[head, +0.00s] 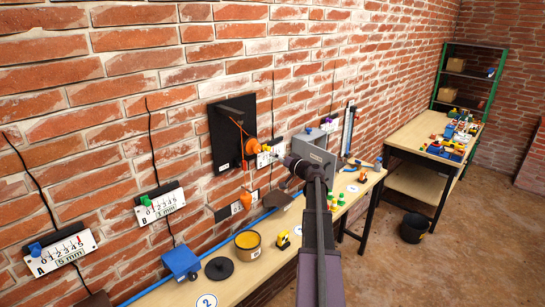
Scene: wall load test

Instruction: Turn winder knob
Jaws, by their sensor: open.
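A black board (228,135) is fixed to the brick wall with an orange wheel (251,146) at its right edge, which appears to be the winder. A cord runs to the wheel, and an orange weight-like piece (246,197) hangs below. Small yellow and white parts sit just right of the wheel; I cannot tell which of them is the knob. My gripper (291,160) is at the end of my arm, right of the wheel, in front of the wall. It is open, though its fingers are small and hard to make out. I cannot tell whether it touches anything.
A grey box (314,150) stands close behind my arm. Open floor lies right.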

